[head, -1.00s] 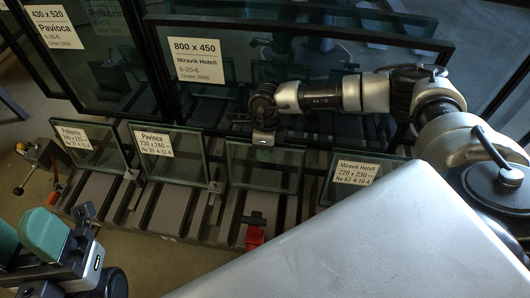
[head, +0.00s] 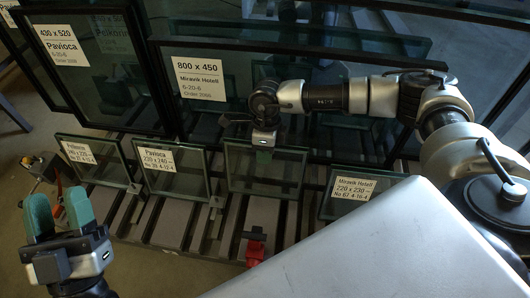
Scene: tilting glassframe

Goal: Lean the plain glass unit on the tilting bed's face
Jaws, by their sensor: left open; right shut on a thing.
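The plain glass unit (head: 262,182), a small clear pane with no label, stands near the middle of the head view, between labelled small units. My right gripper (head: 264,156) points down at its top edge and is shut on it. The unit's lower edge is close to the dark slatted rack (head: 176,222); I cannot tell whether it touches. My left gripper (head: 58,212) is open and empty at the lower left, its two green fingers pointing up, apart from the glass. I cannot tell which surface is the tilting bed's face.
Small labelled units stand at left (head: 92,160), beside it (head: 172,170) and at right (head: 350,196). Large labelled framed units, Pavioca (head: 75,85) and 800 x 450 (head: 215,110), stand behind. A red clamp-like part (head: 255,250) sits on the rack in front. Floor shows at lower left.

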